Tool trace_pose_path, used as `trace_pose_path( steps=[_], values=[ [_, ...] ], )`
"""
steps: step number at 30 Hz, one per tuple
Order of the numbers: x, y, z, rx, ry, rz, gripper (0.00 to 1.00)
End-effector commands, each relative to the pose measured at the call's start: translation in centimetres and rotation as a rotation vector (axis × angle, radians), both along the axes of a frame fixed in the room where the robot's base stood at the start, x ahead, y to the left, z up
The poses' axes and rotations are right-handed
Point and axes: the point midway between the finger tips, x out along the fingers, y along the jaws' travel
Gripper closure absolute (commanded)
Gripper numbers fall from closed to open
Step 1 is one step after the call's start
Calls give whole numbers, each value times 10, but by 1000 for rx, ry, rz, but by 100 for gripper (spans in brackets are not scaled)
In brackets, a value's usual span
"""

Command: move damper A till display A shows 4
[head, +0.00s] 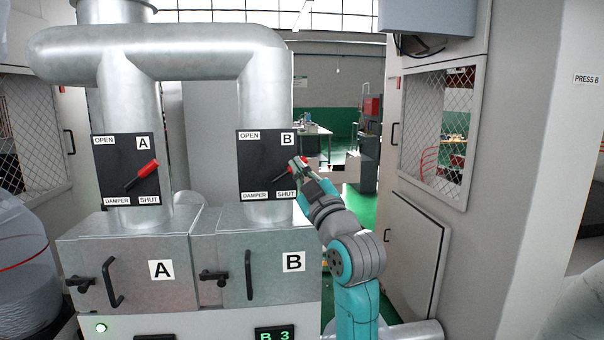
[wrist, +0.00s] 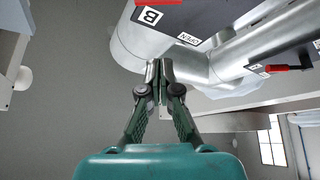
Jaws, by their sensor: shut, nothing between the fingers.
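Damper A's black panel (head: 110,150) is on the left duct. Its lever has a red handle (head: 146,169) that points up and right, between OPEN and SHUT. Display A (head: 155,337) is cut off by the bottom edge, so its reading is hidden. My gripper (head: 298,163) is shut and empty, in front of damper B's panel (head: 258,155) and overlapping its lever; I cannot tell whether they touch. In the wrist view my closed fingertips (wrist: 160,68) show below panel B. Damper A's red handle (wrist: 275,68) shows there at the right, well apart from the fingers.
Display B (head: 274,334) reads "B 3". Boxes A (head: 130,245) and B (head: 235,240) with black handles jut out below the dampers. Silver ducts (head: 160,50) run above. A grey cabinet with a mesh window (head: 430,130) stands at the right.

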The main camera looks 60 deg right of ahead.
Motion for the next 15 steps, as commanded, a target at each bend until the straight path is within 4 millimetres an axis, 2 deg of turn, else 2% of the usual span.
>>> trace_pose_path(
  steps=[3, 13, 15],
  values=[
    [18, -10, 11, 0, -2, 2, 100],
    [56, -34, 32, 0, -2, 2, 100],
    [54, -40, 22, 4, 1, -1, 100]
  ],
)
